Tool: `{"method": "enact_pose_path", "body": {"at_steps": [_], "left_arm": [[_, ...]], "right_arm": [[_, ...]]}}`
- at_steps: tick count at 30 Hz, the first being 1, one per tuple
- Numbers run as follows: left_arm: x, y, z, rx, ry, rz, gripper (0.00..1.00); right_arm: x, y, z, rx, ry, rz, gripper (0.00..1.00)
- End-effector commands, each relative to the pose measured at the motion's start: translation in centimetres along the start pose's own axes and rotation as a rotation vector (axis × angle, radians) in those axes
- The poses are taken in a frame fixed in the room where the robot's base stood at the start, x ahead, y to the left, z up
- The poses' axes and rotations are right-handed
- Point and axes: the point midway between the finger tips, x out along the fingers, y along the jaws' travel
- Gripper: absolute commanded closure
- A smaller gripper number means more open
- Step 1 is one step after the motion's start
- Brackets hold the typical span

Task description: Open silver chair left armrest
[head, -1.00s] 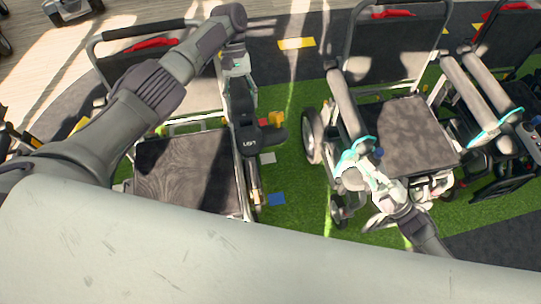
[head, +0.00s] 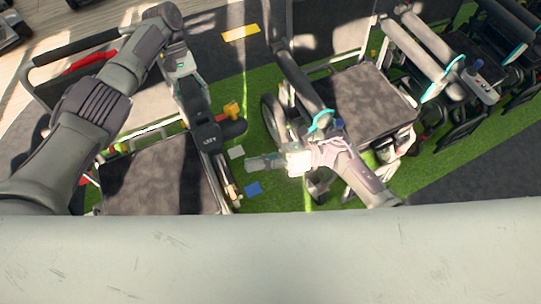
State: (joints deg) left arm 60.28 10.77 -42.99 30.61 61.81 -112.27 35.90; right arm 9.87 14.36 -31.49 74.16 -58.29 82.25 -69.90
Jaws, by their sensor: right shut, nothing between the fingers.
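A wheelchair with a pale metal frame stands in the middle, its dark grey seat (head: 368,103) facing up. A dark armrest (head: 297,78) with a cyan ring runs along its left side in the picture. Another armrest (head: 415,48) with a cyan ring is on its right side. I cannot tell which of these the task names. My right gripper (head: 258,163) is shut and empty, pointing left, below and left of the near end of the picture-left armrest. My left gripper (head: 231,188) hangs beside the left chair's seat (head: 158,178); its fingers are too small to read.
More dark chairs with a joystick (head: 478,66) crowd the right. A pale surface covers the bottom of the view.

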Motion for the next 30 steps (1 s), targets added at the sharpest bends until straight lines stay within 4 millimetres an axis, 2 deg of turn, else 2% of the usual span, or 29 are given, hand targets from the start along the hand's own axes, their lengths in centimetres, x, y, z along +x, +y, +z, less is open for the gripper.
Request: {"method": "enact_pose_path", "body": {"at_steps": [3, 6, 13, 26, 30], "left_arm": [[-0.2, 0.0, -0.1, 0.000, 0.006, 0.003, 1.00], [-0.2, 0.0, -0.1, 0.000, 0.005, 0.003, 1.00], [-0.2, 0.0, -0.1, 0.000, 0.005, 0.003, 1.00], [-0.1, 0.0, -0.1, 0.000, 0.004, 0.002, 1.00], [-0.1, 0.0, -0.1, 0.000, 0.004, 0.002, 1.00]], "right_arm": [[2.8, 0.1, 0.1, -0.001, -0.003, 0.003, 1.00], [4.2, 0.0, 0.6, -0.004, -0.002, 0.000, 1.00], [4.7, 0.0, 3.4, -0.002, -0.001, 0.000, 1.00], [4.8, 0.0, 3.9, 0.002, -0.001, -0.001, 1.00], [5.0, 0.1, 4.9, -0.002, 0.000, -0.001, 1.00]]}}
